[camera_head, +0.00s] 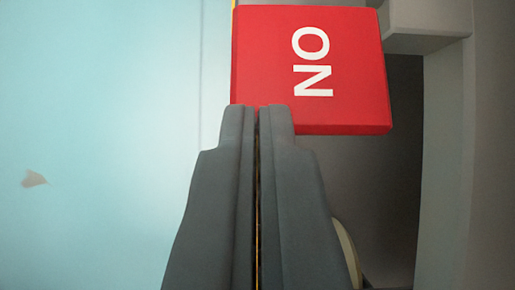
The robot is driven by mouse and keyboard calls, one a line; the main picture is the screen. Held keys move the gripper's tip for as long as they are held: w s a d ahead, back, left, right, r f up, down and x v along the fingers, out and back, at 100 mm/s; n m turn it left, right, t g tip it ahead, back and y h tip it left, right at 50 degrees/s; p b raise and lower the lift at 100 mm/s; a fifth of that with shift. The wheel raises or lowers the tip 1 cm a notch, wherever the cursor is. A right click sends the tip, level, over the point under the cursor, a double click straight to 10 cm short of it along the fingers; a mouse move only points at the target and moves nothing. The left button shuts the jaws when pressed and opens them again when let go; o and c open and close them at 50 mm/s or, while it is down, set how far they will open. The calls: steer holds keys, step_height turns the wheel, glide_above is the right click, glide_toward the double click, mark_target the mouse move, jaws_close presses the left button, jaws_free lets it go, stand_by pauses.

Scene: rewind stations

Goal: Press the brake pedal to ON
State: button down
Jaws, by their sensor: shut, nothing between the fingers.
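The brake pedal (350,65) is a red block with white letters reading "ON", turned sideways in the picture. It fills the upper middle of the view. My gripper (257,107) is shut, with its two dark grey fingers side by side and nothing between them. The fingertips overlap the lower left edge of the red pedal in the picture. I cannot tell whether they touch it or stop short of it.
A pale blue surface (100,130) with a small brownish mark (34,179) lies on the left. A grey housing (447,150) with a ledge (430,25) stands on the right. A dark recess (395,190) lies below and right of the pedal. A pale rounded part (346,250) shows beside my right finger.

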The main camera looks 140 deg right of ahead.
steer(key=shift+s+d+f, duration=0.1)
steer(key=shift+f, duration=0.1)
steer(key=shift+t+y, duration=0.6)
steer(key=shift+t, duration=0.2)
steer(key=shift+s+d+f, duration=0.1)
steer(key=shift+s+f, duration=0.1)
steer(key=shift+f, duration=0.5)
steer(key=shift+s+d+f, duration=0.15)
steer(key=shift+f, duration=0.5)
steer(key=shift+s+d+f, duration=0.1)
steer(key=shift+s+f, duration=0.1)
steer(key=shift+f, duration=0.5)
